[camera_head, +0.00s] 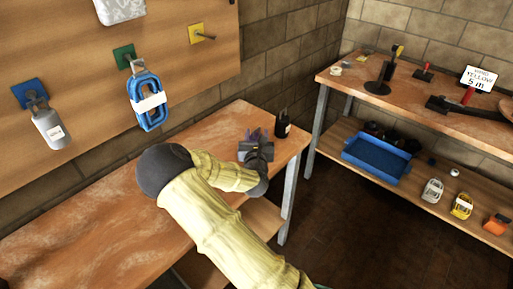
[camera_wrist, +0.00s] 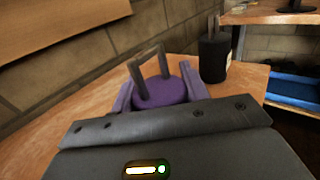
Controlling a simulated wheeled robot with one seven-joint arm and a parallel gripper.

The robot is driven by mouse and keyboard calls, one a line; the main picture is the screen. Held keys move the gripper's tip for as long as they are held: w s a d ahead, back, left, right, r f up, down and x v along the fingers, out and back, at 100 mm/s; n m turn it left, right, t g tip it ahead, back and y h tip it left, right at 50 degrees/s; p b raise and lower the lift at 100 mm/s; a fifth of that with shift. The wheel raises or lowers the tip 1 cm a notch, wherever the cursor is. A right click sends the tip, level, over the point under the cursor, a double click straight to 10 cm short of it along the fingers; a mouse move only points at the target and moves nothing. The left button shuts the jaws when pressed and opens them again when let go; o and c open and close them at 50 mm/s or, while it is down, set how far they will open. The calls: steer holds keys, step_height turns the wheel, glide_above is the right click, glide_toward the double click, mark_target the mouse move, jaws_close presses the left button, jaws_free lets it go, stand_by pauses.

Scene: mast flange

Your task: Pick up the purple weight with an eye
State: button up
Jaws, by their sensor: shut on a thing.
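The purple weight (camera_wrist: 160,92) has a round purple top with a grey metal eye standing up from it. It is between my gripper's fingers in the wrist view. My gripper (camera_head: 254,140) is shut on it, over the right end of the near wooden bench in the head view. In the head view the weight is mostly hidden behind my gripper. I cannot tell whether the weight touches the bench.
A black weight with an eye (camera_head: 282,126) stands close to the right on the near bench (camera_head: 100,205). Blue looped item (camera_head: 150,112) and grey weight (camera_head: 48,128) hang on the wall board. A second bench (camera_head: 420,108) with a blue tray (camera_head: 375,160) below stands right.

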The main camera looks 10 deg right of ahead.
mark_target(257, 133)
steer(key=shift+r, duration=0.15)
step_height(257, 133, up, 10)
steer(key=shift+f+p, duration=0.1)
steer(key=shift+p, duration=0.3)
stand_by(1.2)
